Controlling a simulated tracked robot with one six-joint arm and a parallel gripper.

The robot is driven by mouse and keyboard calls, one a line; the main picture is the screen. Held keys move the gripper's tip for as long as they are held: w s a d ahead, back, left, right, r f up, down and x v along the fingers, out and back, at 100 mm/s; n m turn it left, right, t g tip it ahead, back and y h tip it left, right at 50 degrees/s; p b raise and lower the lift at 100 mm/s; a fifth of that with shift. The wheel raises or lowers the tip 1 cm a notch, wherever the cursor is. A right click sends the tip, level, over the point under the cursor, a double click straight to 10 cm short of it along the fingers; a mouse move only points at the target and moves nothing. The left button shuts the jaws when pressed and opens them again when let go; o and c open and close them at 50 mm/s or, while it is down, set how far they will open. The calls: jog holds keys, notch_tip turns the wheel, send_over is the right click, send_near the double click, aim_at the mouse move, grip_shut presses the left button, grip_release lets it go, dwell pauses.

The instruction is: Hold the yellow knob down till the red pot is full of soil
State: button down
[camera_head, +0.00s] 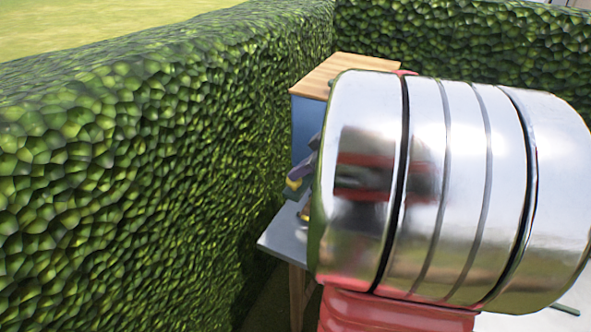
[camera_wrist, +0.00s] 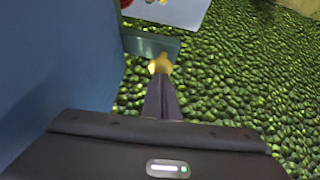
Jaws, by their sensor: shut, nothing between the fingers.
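The yellow knob (camera_wrist: 160,62) sits on a teal ledge (camera_wrist: 140,44) that juts from a blue panel in the wrist view. It also shows small in the head view (camera_head: 293,184). My gripper (camera_wrist: 161,78) is shut with nothing between its fingers. Its tips overlap the near side of the knob in the wrist view; I cannot tell whether they press it. In the head view my arm hides most of the gripper. A small red thing (camera_wrist: 126,3) is cut off at the top of the wrist view; I cannot tell whether it is the red pot. No soil is clearly seen.
The blue panel (camera_wrist: 60,60) rises close to the left of my gripper in the wrist view. A wooden top (camera_head: 340,72) caps the stand, and a grey tabletop (camera_head: 284,238) lies below. A green hedge (camera_head: 150,150) runs close along the left.

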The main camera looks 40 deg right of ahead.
jog(key=shift+f, duration=0.85)
jog(key=shift+s+f, duration=0.1)
jog(key=shift+f, duration=0.4)
dwell(1.8)
jog(key=shift+r, duration=0.55)
notch_tip(320, 180, up, 4)
jog(key=shift+a, duration=0.15)
jog(key=v, duration=0.9)
jog(key=shift+r, duration=0.2)
jog(key=shift+a, duration=0.1)
